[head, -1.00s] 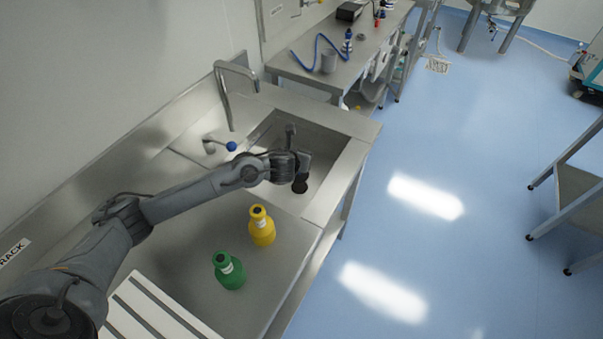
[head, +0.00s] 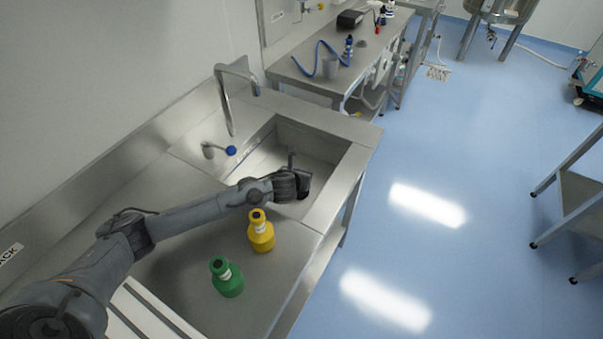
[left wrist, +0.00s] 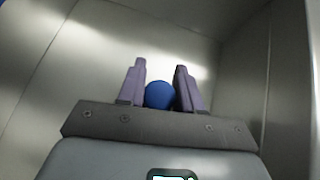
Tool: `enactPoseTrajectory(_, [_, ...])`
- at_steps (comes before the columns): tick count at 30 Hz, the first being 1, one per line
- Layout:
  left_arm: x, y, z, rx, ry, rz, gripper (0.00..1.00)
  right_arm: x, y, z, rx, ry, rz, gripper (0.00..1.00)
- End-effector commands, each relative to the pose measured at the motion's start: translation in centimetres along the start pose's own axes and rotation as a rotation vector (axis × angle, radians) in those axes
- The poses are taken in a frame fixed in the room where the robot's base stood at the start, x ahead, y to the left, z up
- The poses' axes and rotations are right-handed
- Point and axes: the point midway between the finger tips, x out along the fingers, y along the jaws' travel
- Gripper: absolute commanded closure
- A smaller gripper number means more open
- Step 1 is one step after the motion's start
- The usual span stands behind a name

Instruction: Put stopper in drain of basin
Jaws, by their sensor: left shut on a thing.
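My left gripper (left wrist: 160,88) is shut on the stopper (left wrist: 159,96), whose round blue knob shows between the two purple-grey fingers in the left wrist view. In the head view my left gripper (head: 303,184) reaches over the steel basin (head: 325,162), near its front right side. The rest of the stopper is hidden behind the gripper. The drain cannot be made out in either current view, so I cannot tell how the stopper stands relative to it. My right gripper is not in view.
A yellow bottle (head: 261,237) stands on the counter close to my left forearm, with a green bottle (head: 227,280) nearer. A bench with a blue hose (head: 308,68) is beyond.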

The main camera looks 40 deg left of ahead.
Motion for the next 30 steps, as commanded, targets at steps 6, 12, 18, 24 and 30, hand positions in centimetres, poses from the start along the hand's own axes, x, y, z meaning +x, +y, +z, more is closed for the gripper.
enactPoseTrajectory(6, [0.1,0.0,-0.2,0.001,0.001,0.000,0.42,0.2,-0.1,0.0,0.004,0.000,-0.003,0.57])
enactPoseTrajectory(12, [0.1,0.0,-0.2,0.000,0.000,0.000,0.40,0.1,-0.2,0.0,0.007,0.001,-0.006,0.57])
enactPoseTrajectory(18, [-0.3,0.0,0.2,0.000,0.000,0.000,0.40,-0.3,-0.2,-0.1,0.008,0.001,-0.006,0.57])
enactPoseTrajectory(24, [-2.7,0.1,0.2,0.004,0.001,0.000,0.40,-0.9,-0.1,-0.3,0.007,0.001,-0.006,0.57])
enactPoseTrajectory(30, [-4.9,0.0,0.1,0.001,0.001,-0.001,0.40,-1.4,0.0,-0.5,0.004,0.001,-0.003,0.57])
